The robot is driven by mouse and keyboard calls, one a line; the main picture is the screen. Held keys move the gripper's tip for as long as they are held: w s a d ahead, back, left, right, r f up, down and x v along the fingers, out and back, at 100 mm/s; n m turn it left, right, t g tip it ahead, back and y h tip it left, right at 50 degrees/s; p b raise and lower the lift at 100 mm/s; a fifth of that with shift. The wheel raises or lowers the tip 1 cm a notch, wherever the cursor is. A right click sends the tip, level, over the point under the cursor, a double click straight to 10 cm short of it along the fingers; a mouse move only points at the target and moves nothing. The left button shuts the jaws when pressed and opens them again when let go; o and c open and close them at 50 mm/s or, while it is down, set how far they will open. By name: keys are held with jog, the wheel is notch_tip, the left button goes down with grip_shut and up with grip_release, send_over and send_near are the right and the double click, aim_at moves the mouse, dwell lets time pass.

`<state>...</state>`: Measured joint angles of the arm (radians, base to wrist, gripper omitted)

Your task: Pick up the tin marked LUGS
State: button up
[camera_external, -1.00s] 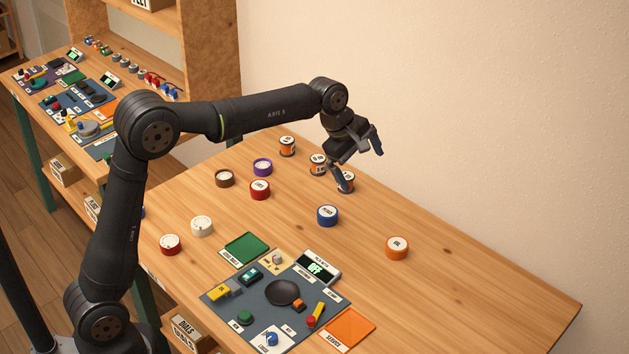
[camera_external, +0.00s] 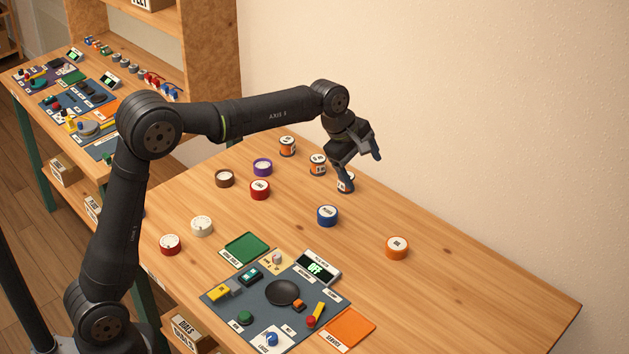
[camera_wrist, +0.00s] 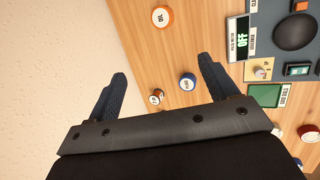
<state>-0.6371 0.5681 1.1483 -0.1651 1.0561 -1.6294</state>
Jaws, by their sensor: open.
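I cannot read which tin is marked LUGS. In the wrist view, a small tin (camera_wrist: 156,96) with a pale top shows between the open fingers, nearer the left one. A blue tin (camera_external: 327,215) stands in front; it also shows in the wrist view (camera_wrist: 188,80), near the right finger.
Red (camera_external: 260,190), purple (camera_external: 263,167), brown (camera_external: 224,178), white (camera_external: 202,226) and another red tin (camera_external: 171,244) stand to the left. An orange tin (camera_external: 397,248) stands right. A grey control panel (camera_external: 240,300) lies in front. The table's right side is clear.

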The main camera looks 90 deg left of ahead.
jog(key=s+a+f+m+g, duration=0.1)
jog(key=s+a+f+m, duration=0.15)
jog(key=s+a, duration=0.45)
jog(key=s+a+f+m+g, duration=0.1)
jog(key=s+a+f, duration=0.2)
jog(key=s+a, duration=0.35)
jog(key=m+g, duration=0.3)
send_near(259, 185)
notch_tip(259, 185, down, 4)
jog(key=shift+s+a+r, duration=0.1)
jog(key=shift+s+a+f, duration=0.1)
jog(key=shift+a+f, duration=0.1)
jog(key=shift+f, duration=1.4)
jog(key=shift+a+f, duration=0.2)
jog(key=shift+f, duration=1.35)
jog(key=c, duration=1.1)
jog(key=shift+r, duration=0.15)
